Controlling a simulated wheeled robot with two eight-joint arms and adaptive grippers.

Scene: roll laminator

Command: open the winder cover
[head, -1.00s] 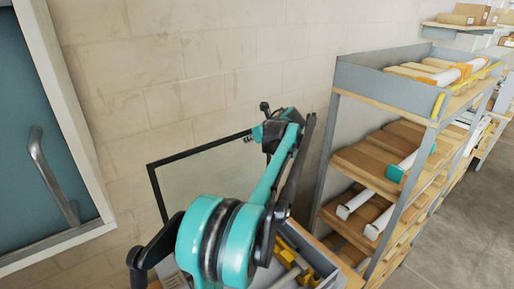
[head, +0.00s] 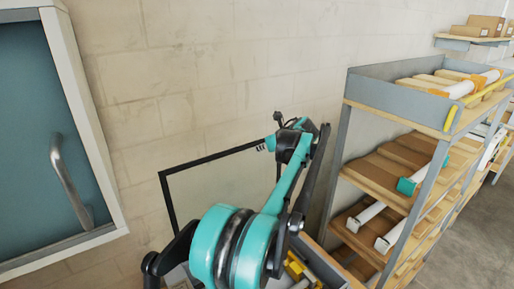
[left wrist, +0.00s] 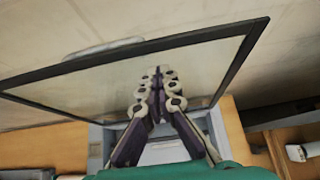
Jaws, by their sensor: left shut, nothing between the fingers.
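The winder cover is a clear panel in a thin black frame (head: 167,192). In the head view it stands raised and tilted close to the wall, partly hidden behind my left arm. It also fills much of the left wrist view, where its black-framed clear pane (left wrist: 95,92) shows. My left gripper (left wrist: 158,73) is shut and empty, its fingers lying in front of the pane in that view. I cannot tell whether the fingertips touch it. In the head view the fingers are hard to make out. My right gripper is not in view.
A grey-framed shelf rack (head: 347,140) with boxes and rolls stands close on the right. A blue door panel (head: 30,140) with a metal handle (head: 72,185) is at the left. A grey tray with yellow parts (head: 300,270) lies below my arm.

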